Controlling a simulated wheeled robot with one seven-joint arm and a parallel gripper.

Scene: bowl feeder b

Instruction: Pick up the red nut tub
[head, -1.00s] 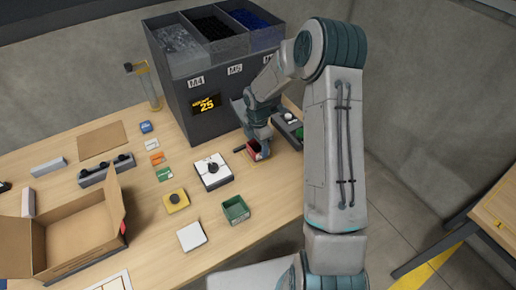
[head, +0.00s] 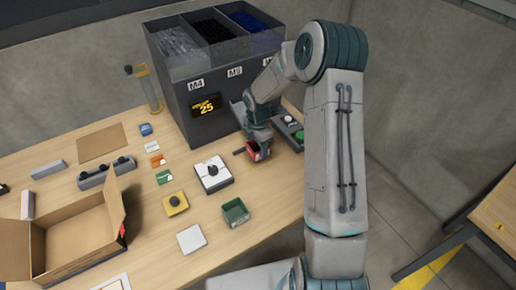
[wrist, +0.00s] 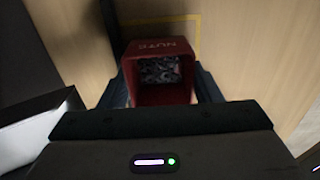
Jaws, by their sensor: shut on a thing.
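The red nut tub (head: 253,151) is in my gripper (head: 259,146), in front of the dark feeder in the head view. In the wrist view the tub (wrist: 160,98) shows from above, with several grey nuts inside and "NUTS" lettered on its far wall. The dark fingers of my gripper (wrist: 160,90) are on either side of the tub, shut on it. The tub appears a little above the wooden table. A yellow outline on the table shows beyond the tub in the wrist view. My wrist hides part of the tub in the head view.
The dark feeder (head: 205,125) with three bins stands behind. An open cardboard box (head: 75,245) stands at the left. A button box (head: 288,128) is right of my gripper.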

